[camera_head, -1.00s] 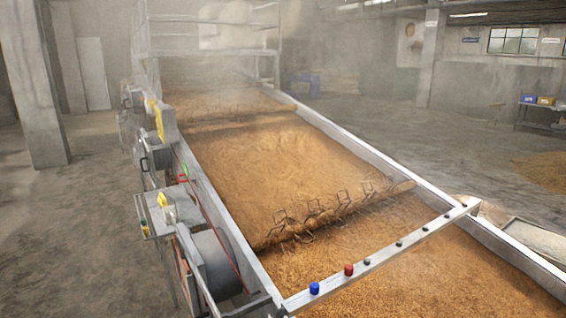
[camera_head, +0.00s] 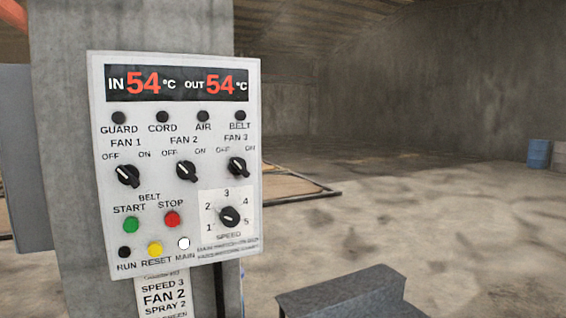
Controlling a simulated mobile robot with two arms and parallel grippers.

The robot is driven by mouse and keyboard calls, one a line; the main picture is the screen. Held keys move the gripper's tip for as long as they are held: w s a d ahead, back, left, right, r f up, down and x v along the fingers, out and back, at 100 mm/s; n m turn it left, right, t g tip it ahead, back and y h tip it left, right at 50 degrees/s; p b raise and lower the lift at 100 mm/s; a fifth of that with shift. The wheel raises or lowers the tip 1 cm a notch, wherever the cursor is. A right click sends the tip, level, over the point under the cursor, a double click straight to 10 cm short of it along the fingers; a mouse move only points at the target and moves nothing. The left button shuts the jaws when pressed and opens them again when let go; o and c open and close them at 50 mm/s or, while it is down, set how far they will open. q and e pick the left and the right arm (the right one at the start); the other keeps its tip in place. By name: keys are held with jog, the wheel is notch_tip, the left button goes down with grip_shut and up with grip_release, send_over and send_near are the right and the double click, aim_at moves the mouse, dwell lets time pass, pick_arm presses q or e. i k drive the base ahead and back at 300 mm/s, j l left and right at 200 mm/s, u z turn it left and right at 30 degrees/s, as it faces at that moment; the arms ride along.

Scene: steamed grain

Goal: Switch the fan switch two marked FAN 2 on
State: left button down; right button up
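A white control panel (camera_head: 104,235) is mounted on a concrete pillar in the head view. The FAN 2 switch (camera_head: 186,171) is a black rotary knob in the middle of the panel, under the label FAN 2. Its white mark points up and left, towards OFF. The FAN 1 switch (camera_head: 127,175) is left of it and the FAN 3 switch (camera_head: 237,167) right of it; their marks also point up-left, towards OFF. Neither of my grippers is in view.
Below the switches are the green START button (camera_head: 131,225), red STOP button (camera_head: 172,219) and SPEED dial (camera_head: 230,216). A printed card (camera_head: 163,297) hangs underneath. A dark grey block (camera_head: 345,293) is at lower right. Open floor lies beyond.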

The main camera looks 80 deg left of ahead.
aim_at(186, 170)
jog(key=u, duration=3.3)
jog(key=k+j+z, duration=0.25)
jog(key=l, duration=0.1)
